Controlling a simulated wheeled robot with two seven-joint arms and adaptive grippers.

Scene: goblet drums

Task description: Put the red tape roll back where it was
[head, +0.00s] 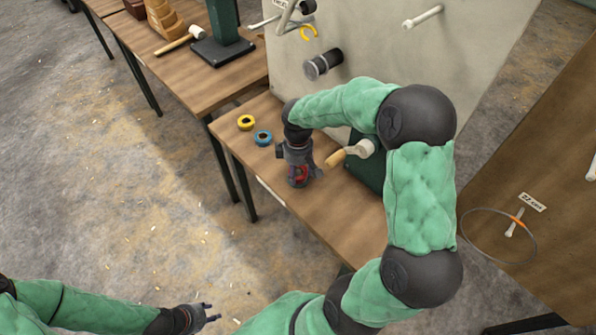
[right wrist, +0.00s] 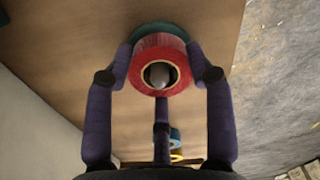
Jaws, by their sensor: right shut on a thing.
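The red tape roll (right wrist: 160,82) is between the fingers of my right gripper (right wrist: 163,62), which is shut on it from both sides. A grey rounded thing shows in the roll's hole. A dark green round thing (right wrist: 158,29) shows right behind the roll; I cannot tell whether they touch. In the head view my right gripper (head: 301,177) points down over the front part of the wooden table (head: 345,220), and only a bit of red (head: 298,171) shows between its fingers. My left gripper (head: 211,312) is open and empty, low over the floor, away from the table.
A blue tape roll (head: 263,137) and a yellow tape roll (head: 246,122) lie on the table left of my right gripper. A mallet (head: 352,152) with a wooden handle is close to its right. A grey upright board (head: 385,65) stands behind. Another table (head: 185,75) adjoins at the back left.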

